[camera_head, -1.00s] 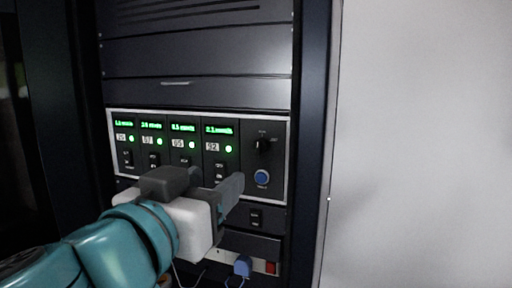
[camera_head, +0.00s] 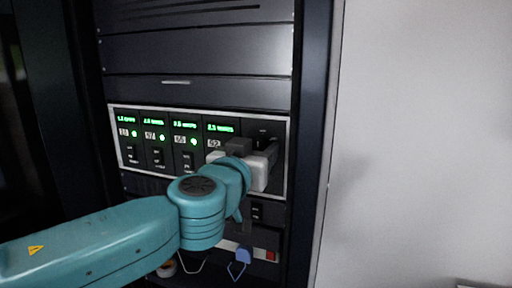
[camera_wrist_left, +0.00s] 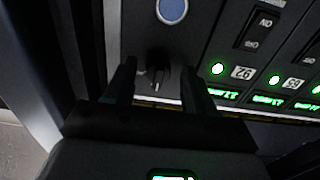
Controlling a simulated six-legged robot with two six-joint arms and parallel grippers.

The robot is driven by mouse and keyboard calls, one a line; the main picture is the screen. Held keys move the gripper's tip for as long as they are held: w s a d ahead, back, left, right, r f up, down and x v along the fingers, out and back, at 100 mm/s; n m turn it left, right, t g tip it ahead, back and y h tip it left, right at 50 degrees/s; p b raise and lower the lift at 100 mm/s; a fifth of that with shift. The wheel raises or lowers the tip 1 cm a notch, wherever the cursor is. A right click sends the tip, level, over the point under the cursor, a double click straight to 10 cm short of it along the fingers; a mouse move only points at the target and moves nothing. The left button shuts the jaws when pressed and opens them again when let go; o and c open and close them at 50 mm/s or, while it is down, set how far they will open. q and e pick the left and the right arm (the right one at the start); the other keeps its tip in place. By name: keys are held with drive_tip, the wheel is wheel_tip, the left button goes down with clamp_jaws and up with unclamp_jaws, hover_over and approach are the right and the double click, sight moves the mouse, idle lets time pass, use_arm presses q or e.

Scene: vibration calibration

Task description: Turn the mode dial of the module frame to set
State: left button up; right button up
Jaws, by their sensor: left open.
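The module frame (camera_head: 282,128) is a silver-edged dark panel in the rack, with several green readouts at its left. Its mode dial is hidden behind my gripper in the head view. In the left wrist view the dial (camera_wrist_left: 158,80) is a small black knob with a light pointer mark. My left gripper (camera_head: 268,150) is at the panel's right end. In the wrist view its open fingers (camera_wrist_left: 157,72) stand on either side of the dial; I cannot tell whether they touch it. My right gripper is not in view.
A blue round button (camera_wrist_left: 172,9) is beside the dial. Black rocker switches (camera_wrist_left: 260,28) are on the neighbouring modules. Below the frame are a blue connector (camera_head: 241,257) and a red switch (camera_head: 271,256). A rack post (camera_head: 312,150) stands close on the right.

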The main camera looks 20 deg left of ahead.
use_arm(q)
drive_tip(key=shift+w+d+f, duration=0.1)
drive_tip(key=shift+w, duration=0.1)
drive_tip(key=c, duration=1)
drive_tip(key=shift+a+m+b, duration=0.15)
drive_tip(key=shift+m+b, duration=1.2)
drive_tip(key=shift+m, duration=1.6)
drive_tip(key=shift+a+m+b, duration=0.1)
drive_tip(key=shift+m+b, duration=1.2)
drive_tip(key=shift+m, duration=1.65)
